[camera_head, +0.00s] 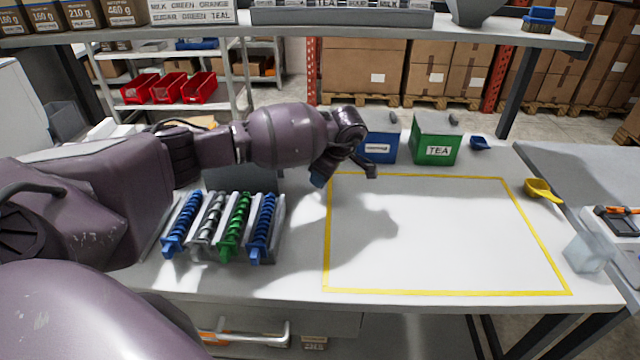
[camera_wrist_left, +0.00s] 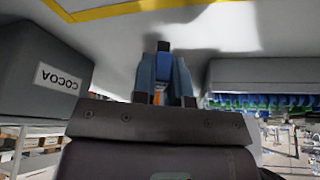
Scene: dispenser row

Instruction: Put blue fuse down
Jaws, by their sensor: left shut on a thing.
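My left gripper (camera_head: 345,172) reaches in from the left, pointing down over the far left corner of the yellow-outlined area (camera_head: 450,235). It is shut on the blue fuse, of which a small blue patch (camera_head: 318,181) seems to show beside the fingers. In the left wrist view, the gripper (camera_wrist_left: 163,62) has blue-grey pieces and a bit of orange between its dark parts; the fuse's outline is hard to make out there. I cannot tell whether the fuse touches the table. My right gripper is not in view.
A rack of blue, dark and green spirals (camera_head: 237,225) stands left of the outline. Behind are a blue bin (camera_head: 378,150) and green TEA bin (camera_head: 436,140). A yellow scoop (camera_head: 541,190) and clear cup (camera_head: 588,252) are on the right. The outlined area looks empty.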

